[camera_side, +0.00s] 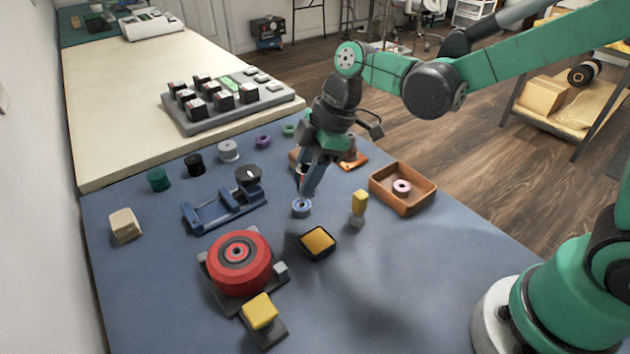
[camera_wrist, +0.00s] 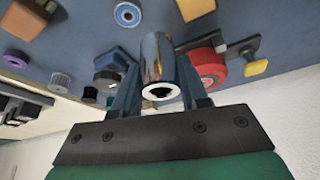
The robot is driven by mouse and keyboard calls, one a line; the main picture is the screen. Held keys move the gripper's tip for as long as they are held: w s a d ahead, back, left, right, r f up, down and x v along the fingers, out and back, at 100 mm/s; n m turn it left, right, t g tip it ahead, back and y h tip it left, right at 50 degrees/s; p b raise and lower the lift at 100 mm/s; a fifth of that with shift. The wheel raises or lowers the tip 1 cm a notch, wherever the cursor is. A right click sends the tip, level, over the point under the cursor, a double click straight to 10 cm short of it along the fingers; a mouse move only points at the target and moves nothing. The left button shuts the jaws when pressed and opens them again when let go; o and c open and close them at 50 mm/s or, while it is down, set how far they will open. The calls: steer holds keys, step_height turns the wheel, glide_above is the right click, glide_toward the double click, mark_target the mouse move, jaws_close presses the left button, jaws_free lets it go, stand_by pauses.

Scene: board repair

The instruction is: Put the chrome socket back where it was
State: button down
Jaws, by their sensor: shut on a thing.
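The chrome socket (camera_wrist: 158,62) is shiny and cylindrical, with a pale end ring and a dark hole facing the wrist camera. My gripper (camera_wrist: 160,88) is shut on it, with one finger on each side. In the side view my gripper (camera_side: 306,186) points down over the middle of the blue mat, just above or behind a blue ring (camera_side: 301,208). The socket is mostly hidden by the fingers there, and I cannot tell its height above the mat. The blue ring also shows in the wrist view (camera_wrist: 127,15), apart from the socket.
A red reel (camera_side: 238,263) on a dark base, a yellow-topped block (camera_side: 318,242) and an upright yellow piece (camera_side: 359,205) stand nearby. A blue fixture (camera_side: 218,212) is left. An orange tray (camera_side: 411,207) with a pink ring is right. Several spools line the back.

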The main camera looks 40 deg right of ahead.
steer(key=w+f, duration=0.1)
steer(key=w, duration=0.2)
steer(key=w+f, duration=0.2)
steer(key=w, duration=0.1)
steer(key=w+f, duration=0.2)
steer(key=w, duration=0.2)
steer(key=shift+w+f, duration=0.1)
steer(key=shift+f, duration=0.05)
steer(key=shift+w+f, duration=0.65)
steer(key=shift+w, duration=0.15)
steer(key=shift+w+f, duration=0.3)
steer(key=shift+f, duration=0.15)
steer(key=c, duration=0.7)
jaws_free()
steer(key=shift+c, duration=0.2)
